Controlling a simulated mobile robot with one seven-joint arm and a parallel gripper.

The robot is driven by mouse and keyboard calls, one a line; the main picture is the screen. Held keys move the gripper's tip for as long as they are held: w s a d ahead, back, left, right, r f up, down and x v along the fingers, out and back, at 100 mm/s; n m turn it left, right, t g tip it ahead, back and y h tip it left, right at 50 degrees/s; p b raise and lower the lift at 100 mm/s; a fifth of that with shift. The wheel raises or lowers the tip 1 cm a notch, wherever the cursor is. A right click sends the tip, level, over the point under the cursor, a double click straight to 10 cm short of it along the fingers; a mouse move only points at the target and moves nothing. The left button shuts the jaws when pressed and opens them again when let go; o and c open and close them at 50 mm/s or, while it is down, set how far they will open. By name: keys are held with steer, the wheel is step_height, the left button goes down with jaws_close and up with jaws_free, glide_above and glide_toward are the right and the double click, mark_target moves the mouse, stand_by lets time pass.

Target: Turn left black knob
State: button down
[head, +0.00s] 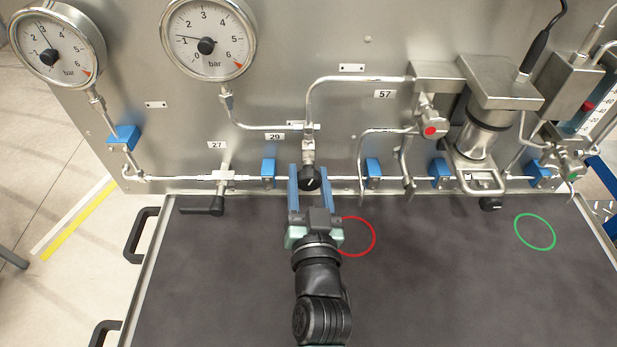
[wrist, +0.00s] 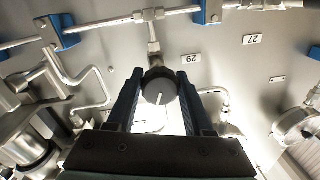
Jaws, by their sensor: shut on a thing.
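The left black knob (head: 313,178) is round, with a white pointer line on its face. It sits below a small metal valve on the pipe line, near the label 29. My gripper (head: 309,172) reaches up from below with one blue finger on each side of the knob, shut on it. In the wrist view the knob (wrist: 158,91) sits between the two fingers of my gripper (wrist: 160,84), its white line running slightly off vertical. A second black knob (head: 490,203) is farther right, under the metal cylinder.
Two pressure gauges (head: 58,45) (head: 208,38) hang at upper left. A black lever handle (head: 205,206) is left of my gripper. A red-tipped valve (head: 430,130) and pipes stand to the right. The dark tabletop (head: 230,290) has red and green circles and is otherwise clear.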

steer(key=shift+c, duration=1.5)
jaws_free()
steer(key=shift+s+f, duration=0.1)
steer(key=shift+s, duration=0.5)
steer(key=s+b, duration=0.3)
steer(key=s, duration=0.8)
steer(key=shift+s+d+b, duration=0.3)
steer(key=shift+s+d, duration=0.05)
steer(key=shift+d, duration=0.1)
